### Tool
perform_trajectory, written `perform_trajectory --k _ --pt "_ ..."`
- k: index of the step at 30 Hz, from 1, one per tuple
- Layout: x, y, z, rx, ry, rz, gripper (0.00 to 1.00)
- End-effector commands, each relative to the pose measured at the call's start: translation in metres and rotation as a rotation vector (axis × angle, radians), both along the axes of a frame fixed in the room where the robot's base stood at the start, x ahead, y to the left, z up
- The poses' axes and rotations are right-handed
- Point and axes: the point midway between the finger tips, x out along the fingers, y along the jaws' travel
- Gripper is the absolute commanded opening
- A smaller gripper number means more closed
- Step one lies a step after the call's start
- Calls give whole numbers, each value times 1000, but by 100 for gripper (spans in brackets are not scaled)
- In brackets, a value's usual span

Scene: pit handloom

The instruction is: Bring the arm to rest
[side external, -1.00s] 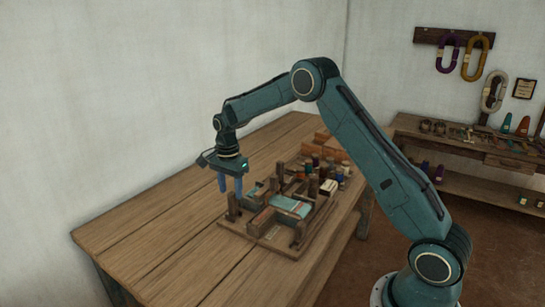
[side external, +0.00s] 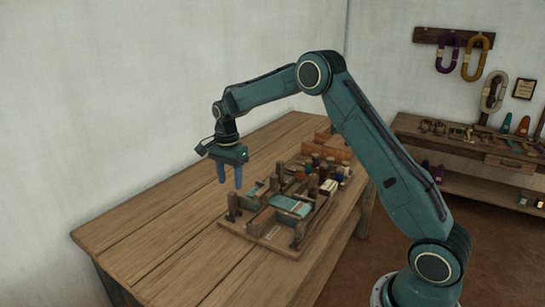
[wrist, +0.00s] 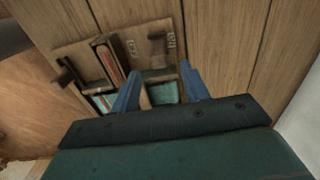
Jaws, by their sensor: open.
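My gripper (side external: 230,176) hangs pointing down in the side external view, its two blue fingers apart and empty. It is above the left end of the small wooden loom (side external: 268,235) on the table. In the wrist view the blue fingers (wrist: 160,90) reach over the loom board (wrist: 75,52), with a wooden post (wrist: 157,48) beyond and between them. Teal cloth (side external: 291,206) lies on the loom; part of it shows between the fingers in the wrist view (wrist: 163,93). My arm is bent, its elbow high over the table's right side.
The wooden table (side external: 150,240) is bare to the left and front of the loom. Several spools (side external: 330,172) and a brown wooden box (side external: 333,146) stand behind the loom. A shelf (side external: 470,145) with tools stands at the far right, under hanging yarn skeins (side external: 476,58).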

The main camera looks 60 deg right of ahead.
Motion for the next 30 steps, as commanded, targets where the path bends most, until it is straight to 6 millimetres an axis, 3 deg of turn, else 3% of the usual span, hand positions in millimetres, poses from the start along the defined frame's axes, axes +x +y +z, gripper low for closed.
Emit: perform_trajectory --k 5,11,21,30 --pt "-9 6 20 -5 -21 58 45" --pt "-31 19 58 -17 -62 189 45" --pt "-88 45 122 -55 -139 459 45" --pt "-147 65 161 -102 -205 697 45"
